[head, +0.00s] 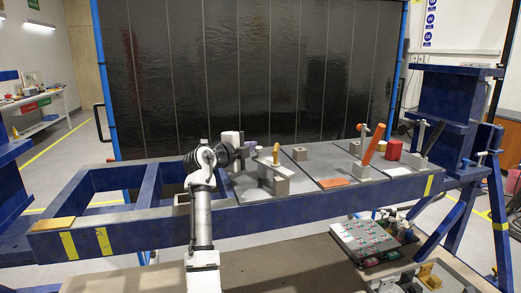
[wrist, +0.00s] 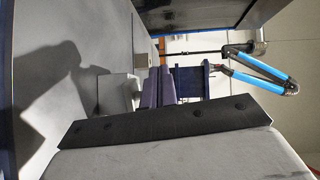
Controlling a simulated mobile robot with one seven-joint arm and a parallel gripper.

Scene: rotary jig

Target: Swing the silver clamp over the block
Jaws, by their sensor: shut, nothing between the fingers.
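My gripper (head: 251,145) is at the left end of the grey work plates, above the surface, with its purple fingers together. In the wrist view the shut fingers (wrist: 160,85) show past the black edge of my gripper body, with nothing between them. A grey block (head: 275,184) with a yellow-handled piece (head: 276,155) is just right of and below my gripper. Which block the task means is not clear. A pale grey block-like shape (wrist: 117,92) is beside the fingers in the wrist view.
An orange-handled lever (head: 375,145), a red block (head: 394,149) and small grey blocks (head: 300,154) stand on the plates. A blue frame beam (head: 300,211) runs along the front, and a black panel (head: 250,75) stands behind. Bare plate lies between the fixtures.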

